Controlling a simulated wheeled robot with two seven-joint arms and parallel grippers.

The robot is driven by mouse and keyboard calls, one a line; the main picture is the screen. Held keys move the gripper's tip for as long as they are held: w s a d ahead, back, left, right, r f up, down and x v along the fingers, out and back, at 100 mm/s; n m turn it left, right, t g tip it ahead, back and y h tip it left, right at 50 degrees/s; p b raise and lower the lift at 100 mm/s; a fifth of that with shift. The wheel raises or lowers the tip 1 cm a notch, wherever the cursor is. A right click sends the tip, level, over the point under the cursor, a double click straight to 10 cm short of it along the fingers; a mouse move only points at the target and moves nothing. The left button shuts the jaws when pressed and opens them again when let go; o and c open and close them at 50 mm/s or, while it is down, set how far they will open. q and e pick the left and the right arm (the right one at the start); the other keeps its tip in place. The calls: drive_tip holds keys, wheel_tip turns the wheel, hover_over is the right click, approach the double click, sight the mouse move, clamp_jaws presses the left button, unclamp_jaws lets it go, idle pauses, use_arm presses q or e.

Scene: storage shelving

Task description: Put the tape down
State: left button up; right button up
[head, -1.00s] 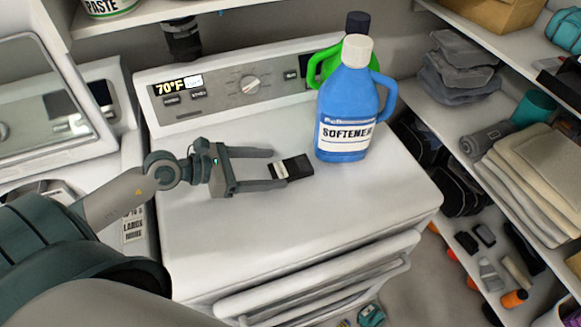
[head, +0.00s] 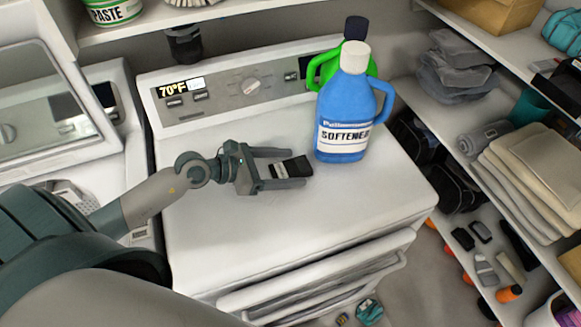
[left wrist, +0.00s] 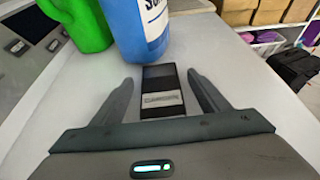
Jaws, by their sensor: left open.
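The tape (head: 291,167) is a small black block with a pale label. It lies flat on the white top of the machine (head: 340,205), just in front of the blue softener bottle (head: 345,118). My left gripper (head: 281,169) is open, with its fingers on either side of the tape's near part. In the left wrist view the tape (left wrist: 162,91) lies between the open fingers (left wrist: 163,98), with gaps on both sides. My right gripper is not in view.
A green bottle (head: 327,68) stands behind the softener. The control panel (head: 230,88) rises at the back. Shelves with folded cloths (head: 530,165) stand at the right. The front of the machine's top is clear.

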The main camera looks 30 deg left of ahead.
sight(287, 169)
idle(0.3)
use_arm(q)
drive_tip(key=c, duration=1.3)
drive_tip(key=shift+r, duration=0.1)
drive_tip(key=shift+r+p, duration=0.7)
drive_tip(key=shift+p, duration=0.1)
wheel_tip(287, 169, up, 3)
drive_tip(key=p, duration=0.3)
drive_tip(key=d+r+p, duration=0.1)
drive_tip(key=d+p, duration=0.1)
drive_tip(key=p, duration=0.1)
drive_tip(key=d+r+p, duration=0.1)
drive_tip(key=d, duration=0.1)
drive_tip(key=shift+s+r, duration=0.2)
drive_tip(key=shift+r, duration=0.1)
drive_tip(key=d+r, duration=0.3)
drive_tip(key=d, duration=0.4)
drive_tip(key=shift+s+d+r, duration=0.3)
drive_tip(key=shift+s+r, duration=0.05)
drive_tip(key=shift+r, duration=0.05)
